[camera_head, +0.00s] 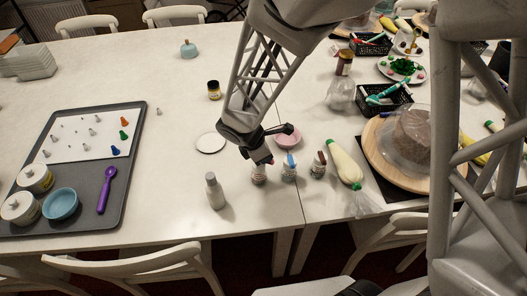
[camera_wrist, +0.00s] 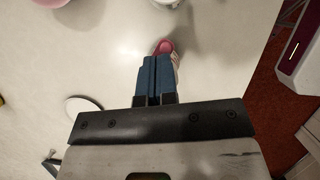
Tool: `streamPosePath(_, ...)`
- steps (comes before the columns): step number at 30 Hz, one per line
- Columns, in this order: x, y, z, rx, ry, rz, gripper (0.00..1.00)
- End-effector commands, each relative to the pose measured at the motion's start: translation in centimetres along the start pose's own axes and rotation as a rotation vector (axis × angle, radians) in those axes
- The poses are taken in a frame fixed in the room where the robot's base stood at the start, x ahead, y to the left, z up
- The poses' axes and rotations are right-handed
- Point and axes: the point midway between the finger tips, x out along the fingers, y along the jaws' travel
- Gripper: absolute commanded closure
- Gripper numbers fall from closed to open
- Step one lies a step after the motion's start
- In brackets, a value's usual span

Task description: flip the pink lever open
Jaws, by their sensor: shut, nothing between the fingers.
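Three small spice jars stand in a row near the table's front edge in the head view. The left jar (camera_head: 259,175) is right below my gripper (camera_head: 265,159), and its top is mostly hidden. In the wrist view a pink lever or lid (camera_wrist: 164,46) shows just beyond the fingertips of my gripper (camera_wrist: 158,59). My gripper is shut with its blue fingers together and nothing between them. The fingers hide part of the jar. I cannot tell whether they touch the pink part or whether it is open.
A jar with a blue top (camera_head: 290,167) and one with a dark red top (camera_head: 318,165) stand to the right. A grey bottle (camera_head: 214,191) stands at left, a white disc (camera_head: 211,142) behind it. A pink bowl (camera_head: 288,139) is close behind the jars.

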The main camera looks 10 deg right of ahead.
Motion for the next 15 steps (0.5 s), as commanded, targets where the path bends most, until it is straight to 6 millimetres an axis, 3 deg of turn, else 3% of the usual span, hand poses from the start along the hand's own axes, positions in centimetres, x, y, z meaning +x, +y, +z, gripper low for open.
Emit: streamPosePath(15, 0.08, 0.13, 0.18, -0.086, 0.000, 0.034, 1.00)
